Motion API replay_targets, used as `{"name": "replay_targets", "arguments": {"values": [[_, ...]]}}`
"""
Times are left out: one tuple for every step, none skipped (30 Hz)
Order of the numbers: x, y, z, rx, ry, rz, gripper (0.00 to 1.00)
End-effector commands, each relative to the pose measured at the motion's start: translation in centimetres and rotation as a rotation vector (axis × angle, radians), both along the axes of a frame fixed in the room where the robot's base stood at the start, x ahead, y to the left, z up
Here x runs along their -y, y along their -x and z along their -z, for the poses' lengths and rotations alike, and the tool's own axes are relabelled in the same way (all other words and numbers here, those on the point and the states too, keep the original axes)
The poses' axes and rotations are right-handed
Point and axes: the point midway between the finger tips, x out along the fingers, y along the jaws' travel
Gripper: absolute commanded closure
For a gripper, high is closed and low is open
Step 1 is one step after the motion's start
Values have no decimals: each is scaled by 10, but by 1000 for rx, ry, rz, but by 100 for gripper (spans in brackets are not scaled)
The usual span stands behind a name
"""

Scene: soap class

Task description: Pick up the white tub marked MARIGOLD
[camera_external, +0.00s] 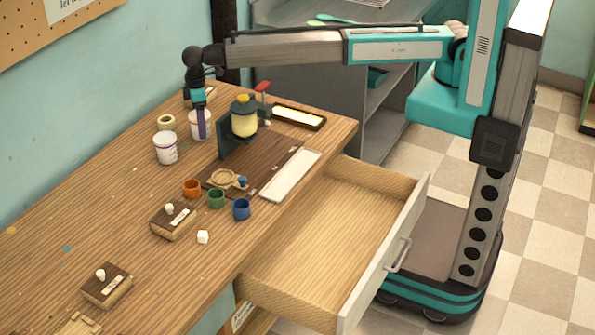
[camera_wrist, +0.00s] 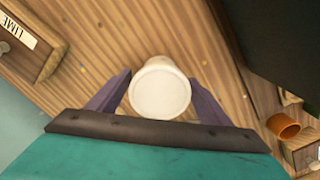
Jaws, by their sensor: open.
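A white tub (camera_external: 194,121) stands near the back of the wooden table, partly behind my gripper (camera_external: 203,128). In the wrist view the pale round top of a white tub (camera_wrist: 160,90) sits between my two open purple fingers. Gaps seem to show beside it, and I cannot tell whether either finger touches it. A second white tub (camera_external: 165,149) stands apart, nearer the camera, with small markings on its side. Those markings are too small to read, and no MARIGOLD label is legible in either view.
A dark stand with a yellow-filled jar (camera_external: 243,118) is close on the right. Orange (camera_external: 191,188), green (camera_external: 216,198) and blue (camera_external: 241,209) cups stand forward. A wooden box marked LIME (camera_wrist: 30,45) shows in the wrist view. The drawer (camera_external: 330,245) is open.

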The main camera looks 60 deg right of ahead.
Motion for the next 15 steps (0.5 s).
{"name": "replay_targets", "arguments": {"values": [[0,0,0,0,0,0,28],[0,0,0,0,0,0,33],[0,0,0,0,0,0,40],[0,0,0,0,0,0,45],[0,0,0,0,0,0,50],[0,0,0,0,0,0,56],[0,0,0,0,0,0,62],[0,0,0,0,0,0,67],[0,0,0,0,0,0,67],[0,0,0,0,0,0,67],[0,0,0,0,0,0,67],[0,0,0,0,0,0,67],[0,0,0,0,0,0,67],[0,0,0,0,0,0,67],[0,0,-1,0,0,0,67]]}}
